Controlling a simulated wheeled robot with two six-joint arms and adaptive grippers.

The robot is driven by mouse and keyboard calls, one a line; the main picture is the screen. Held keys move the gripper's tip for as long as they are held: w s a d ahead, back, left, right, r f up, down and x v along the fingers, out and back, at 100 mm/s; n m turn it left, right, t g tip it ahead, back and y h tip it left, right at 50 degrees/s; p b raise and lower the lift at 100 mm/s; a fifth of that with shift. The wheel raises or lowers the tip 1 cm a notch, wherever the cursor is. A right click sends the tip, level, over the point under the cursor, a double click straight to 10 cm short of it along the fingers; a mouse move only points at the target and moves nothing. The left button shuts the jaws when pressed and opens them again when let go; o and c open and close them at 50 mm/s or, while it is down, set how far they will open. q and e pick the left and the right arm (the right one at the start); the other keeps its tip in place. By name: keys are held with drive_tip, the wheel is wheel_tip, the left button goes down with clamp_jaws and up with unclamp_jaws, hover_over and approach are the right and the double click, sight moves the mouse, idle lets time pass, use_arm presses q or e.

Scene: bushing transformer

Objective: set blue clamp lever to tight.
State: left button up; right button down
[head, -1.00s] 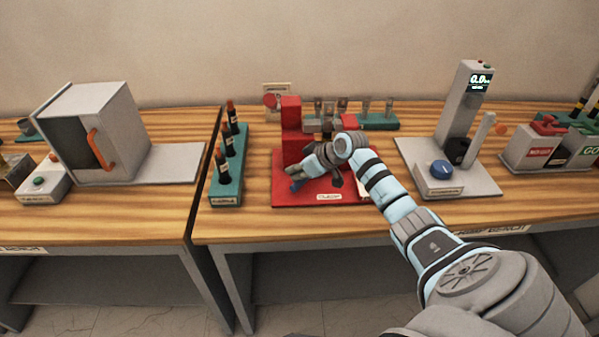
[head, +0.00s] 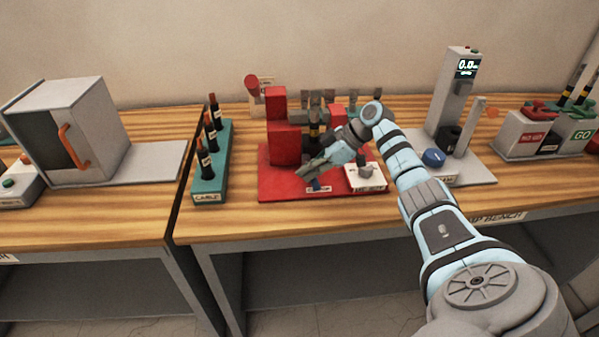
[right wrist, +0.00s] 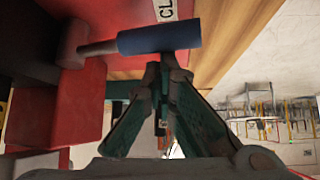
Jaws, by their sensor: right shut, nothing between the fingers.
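The blue clamp lever (right wrist: 160,38) shows in the right wrist view as a blue grip on a grey rod from a round pivot. In the head view its blue end (head: 317,186) shows at the front of the red clamp base (head: 280,187), just above the label. My right gripper (head: 306,174) is shut and empty. Its fingertips (right wrist: 172,60) are right at the blue grip; I cannot tell whether they touch it. The arm hides part of the clamp. My left gripper is not in view.
A red clamp post (head: 282,130) stands behind the gripper. A white box with a grey knob (head: 366,176) stands at the base's right. A teal cable rack (head: 211,165) is to the left, and a grey meter stand (head: 450,110) to the right. The bench's front strip is clear.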

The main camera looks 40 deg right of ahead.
drive_tip(key=shift+s+d+b, duration=0.15)
drive_tip(key=shift+s+d, duration=0.2)
drive_tip(key=shift+d, duration=0.25)
drive_tip(key=shift+s+d+b, duration=0.15)
drive_tip(key=shift+s+d, duration=0.15)
drive_tip(key=shift+d, duration=0.3)
drive_tip(key=a+p, duration=0.1)
drive_tip(key=a+r+p, duration=0.1)
drive_tip(key=p, duration=0.1)
drive_tip(key=a+p, duration=0.1)
drive_tip(key=shift+w+a+r, duration=0.1)
drive_tip(key=shift+w+r, duration=0.1)
drive_tip(key=shift+r, duration=0.1)
drive_tip(key=d+r+b, duration=0.1)
drive_tip(key=d+r, duration=0.5)
drive_tip(key=shift+s+r+b, duration=0.25)
drive_tip(key=shift+s+b, duration=0.05)
drive_tip(key=shift+s, duration=0.15)
drive_tip(key=shift+d, duration=0.1)
